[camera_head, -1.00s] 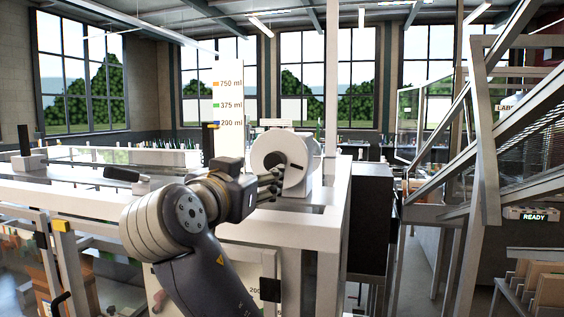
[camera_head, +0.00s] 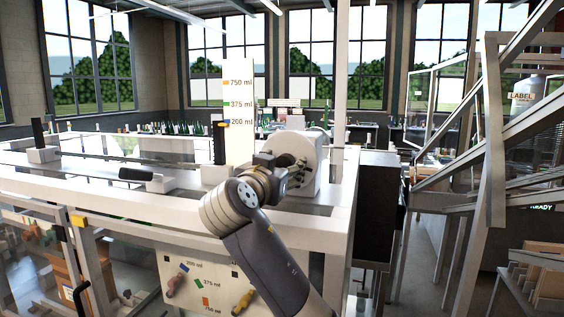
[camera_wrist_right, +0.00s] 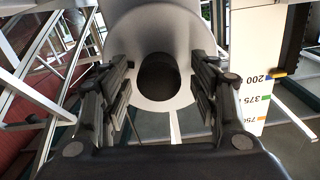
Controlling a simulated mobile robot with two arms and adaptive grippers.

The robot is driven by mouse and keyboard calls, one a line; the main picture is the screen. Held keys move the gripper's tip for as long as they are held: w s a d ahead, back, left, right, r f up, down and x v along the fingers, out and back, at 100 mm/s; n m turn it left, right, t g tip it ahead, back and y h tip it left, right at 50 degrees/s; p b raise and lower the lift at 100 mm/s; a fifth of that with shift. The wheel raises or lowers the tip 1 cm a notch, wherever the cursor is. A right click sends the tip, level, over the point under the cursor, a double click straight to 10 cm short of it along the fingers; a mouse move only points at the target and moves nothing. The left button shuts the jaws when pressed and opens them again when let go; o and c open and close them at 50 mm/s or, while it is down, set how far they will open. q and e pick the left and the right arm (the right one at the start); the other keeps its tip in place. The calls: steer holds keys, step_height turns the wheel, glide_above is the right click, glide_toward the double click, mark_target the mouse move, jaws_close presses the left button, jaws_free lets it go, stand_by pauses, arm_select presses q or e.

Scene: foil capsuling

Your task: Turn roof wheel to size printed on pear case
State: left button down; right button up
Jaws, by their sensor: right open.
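The roof wheel (camera_head: 312,155) is a thick white drum on top of the white machine, with a dark round centre. In the right wrist view, its white ring (camera_wrist_right: 145,98) faces me. My right gripper (camera_head: 291,172) is open at the wheel's face. Its two fingers (camera_wrist_right: 160,75) stand left and right of the dark centre; I cannot tell whether they touch it. A white size scale (camera_head: 236,100) behind reads 750 ml in orange, 375 ml in green and 200 ml in blue. A dark post with a yellow tip (camera_head: 220,145) stands before it, near the 200 ml mark. I cannot make out a pear case. My left gripper is out of view.
A front panel (camera_head: 205,285) shows bottles and 200, 375 and 750 ml labels. A black lever (camera_head: 136,174) lies on the white machine top (camera_head: 110,200). A tall pale post (camera_head: 340,90) rises by the wheel. Metal stairs (camera_head: 490,150) are at the right.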

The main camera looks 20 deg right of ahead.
jaws_close()
steer(key=shift+f+n+b, duration=0.15)
steer(key=shift+n+b, duration=0.35)
steer(key=shift+n, duration=0.9)
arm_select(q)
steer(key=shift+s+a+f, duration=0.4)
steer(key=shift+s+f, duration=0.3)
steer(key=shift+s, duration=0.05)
arm_select(e)
jaws_free()
